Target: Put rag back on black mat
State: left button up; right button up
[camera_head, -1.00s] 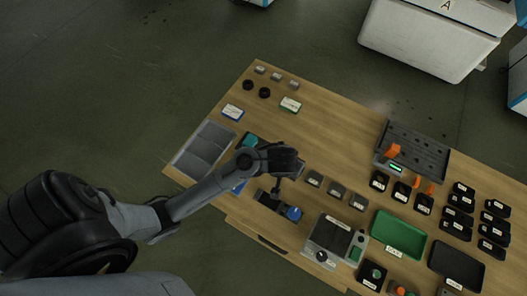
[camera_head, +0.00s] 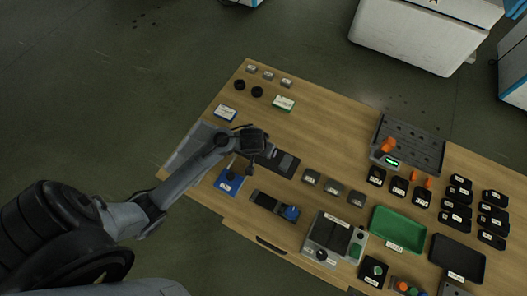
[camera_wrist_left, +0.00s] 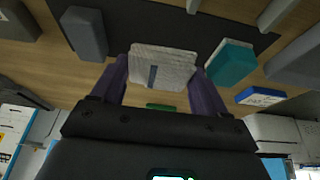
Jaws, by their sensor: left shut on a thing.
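The rag (camera_wrist_left: 160,70), a pale grey-white folded pad with a blue stripe, sits between the two fingers of my left gripper (camera_wrist_left: 162,84) in the left wrist view. The gripper is shut on it. The black mat (camera_wrist_left: 225,32) shows behind the rag, with a teal block (camera_wrist_left: 232,62) beside the rag. In the head view my left gripper (camera_head: 251,166) is at the left end of the black mat (camera_head: 268,163); my wrist hides the rag and teal block there. I cannot tell whether the rag touches the mat. My right gripper is not in view.
A grey block (camera_head: 286,162) stands on the mat's right part. A blue tray (camera_head: 229,182) lies left of the mat, and a dark holder with a blue knob (camera_head: 291,212) in front. A grey compartment tray (camera_head: 186,150) is partly behind my arm.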

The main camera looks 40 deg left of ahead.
pick_arm(q)
jog(key=shift+f+b, duration=0.55)
jog(key=shift+f, duration=0.9)
jog(key=shift+f, duration=0.1)
jog(key=o, duration=0.9)
jog(key=shift+o, duration=0.2)
jog(key=shift+s+r, duration=0.1)
jog(key=shift+r, duration=0.35)
jog(key=p+v, duration=0.6)
jog(key=v, duration=0.4)
jog(key=s+d+r+m, duration=0.2)
jog(key=s+d+r, duration=0.1)
jog(key=s, duration=0.4)
jog(key=s+d+r+m+h, duration=0.1)
jog(key=s+d+r+m, duration=0.2)
jog(key=s, duration=0.5)
jog(key=shift+d+g, duration=0.3)
jog(key=shift+d, duration=0.05)
